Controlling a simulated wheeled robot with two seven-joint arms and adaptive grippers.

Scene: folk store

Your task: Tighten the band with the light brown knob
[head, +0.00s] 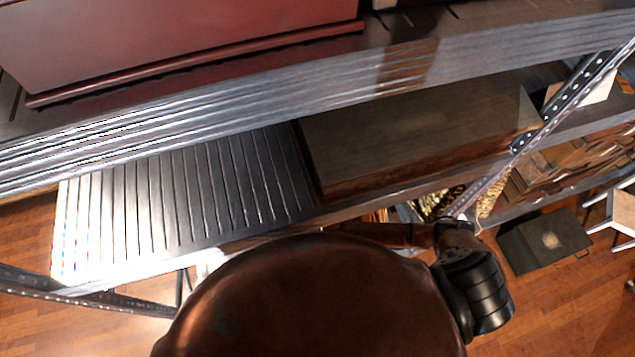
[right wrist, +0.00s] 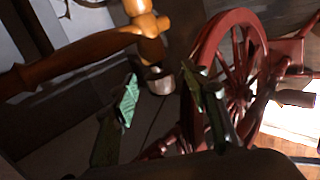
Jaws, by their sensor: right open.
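In the right wrist view a spinning wheel shows a red spoked wheel (right wrist: 232,75) and, at upper left, a turned orange-brown wooden part (right wrist: 85,55). A short pale brown cylindrical end (right wrist: 160,80), possibly the light brown knob, sits below that part's upright post. My right gripper (right wrist: 160,88) is open, with its green-padded fingers on either side of this pale end in the picture. I cannot tell whether they touch it. I cannot make out the band. The spinning wheel and both grippers are not visible in the head view.
In the head view a metal shelving rack (head: 200,110) crosses close in front. It holds a red chest (head: 170,40) above and a dark wooden box (head: 420,130) below. A dark flat case (head: 545,240) lies on the wooden floor at right.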

